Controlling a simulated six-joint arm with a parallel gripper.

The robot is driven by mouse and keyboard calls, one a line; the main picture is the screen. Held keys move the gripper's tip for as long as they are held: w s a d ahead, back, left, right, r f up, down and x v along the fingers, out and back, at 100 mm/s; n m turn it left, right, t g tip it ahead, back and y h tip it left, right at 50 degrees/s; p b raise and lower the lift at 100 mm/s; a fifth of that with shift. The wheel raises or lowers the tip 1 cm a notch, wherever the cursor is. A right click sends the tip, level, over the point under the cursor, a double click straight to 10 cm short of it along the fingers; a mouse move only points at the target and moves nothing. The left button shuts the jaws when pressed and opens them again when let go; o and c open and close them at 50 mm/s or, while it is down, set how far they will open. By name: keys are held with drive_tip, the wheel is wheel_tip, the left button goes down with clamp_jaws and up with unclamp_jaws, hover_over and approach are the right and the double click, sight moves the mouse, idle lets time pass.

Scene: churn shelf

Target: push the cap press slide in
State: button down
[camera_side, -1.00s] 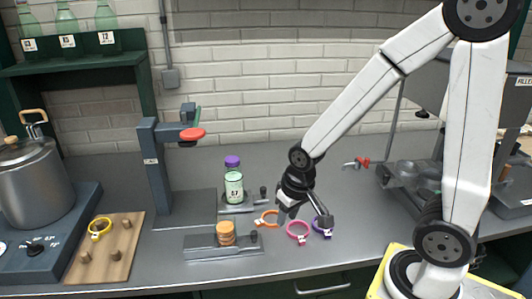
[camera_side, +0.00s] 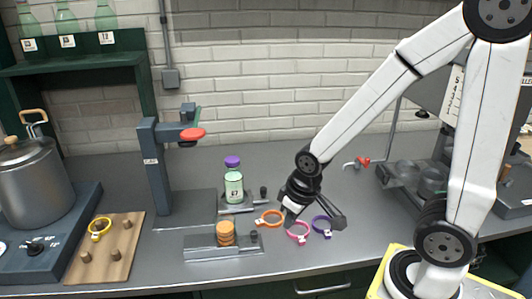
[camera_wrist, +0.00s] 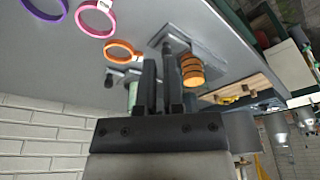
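The cap press (camera_side: 157,170) is a dark upright stand with a red disc on its arm, at left centre in the side view. A slide plate (camera_side: 250,207) with a dark knob (camera_side: 263,191) sits to the right of the press. A green jar with a purple cap (camera_side: 233,186) stands upright on it, out to the right of the red disc. My gripper (camera_side: 289,221) is to the right of the slide, above the coloured rings, touching nothing that I can make out. In the wrist view its fingers (camera_wrist: 160,70) are close together and empty, partly hiding the jar (camera_wrist: 132,95).
A grey holder (camera_side: 200,246) with stacked orange discs (camera_side: 225,233) lies in front of the slide. Orange (camera_side: 269,219), pink (camera_side: 298,232) and purple (camera_side: 322,226) rings lie near my gripper. A pegged board (camera_side: 100,262) and a pot (camera_side: 35,182) are at left.

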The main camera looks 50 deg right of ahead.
drive_tip(key=m, duration=0.1)
drive_tip(key=m+t+y, duration=0.3)
drive_tip(key=m+y, duration=0.4)
drive_tip(key=m, duration=1.7)
approach(266, 194)
drive_tip(key=s+d+r, duration=0.2)
drive_tip(key=s+d, duration=0.1)
drive_tip(key=d, duration=0.3)
drive_tip(key=shift+d+r, duration=0.15)
drive_tip(key=shift+r, duration=0.05)
drive_tip(key=x, duration=1)
drive_tip(key=shift+s+f, duration=0.15)
drive_tip(key=w+a, duration=0.1)
drive_tip(key=a, duration=0.1)
drive_tip(key=shift+w+a, duration=0.3)
drive_tip(key=shift+w, duration=0.05)
drive_tip(key=shift+w+a, duration=0.3)
drive_tip(key=shift+a, duration=0.1)
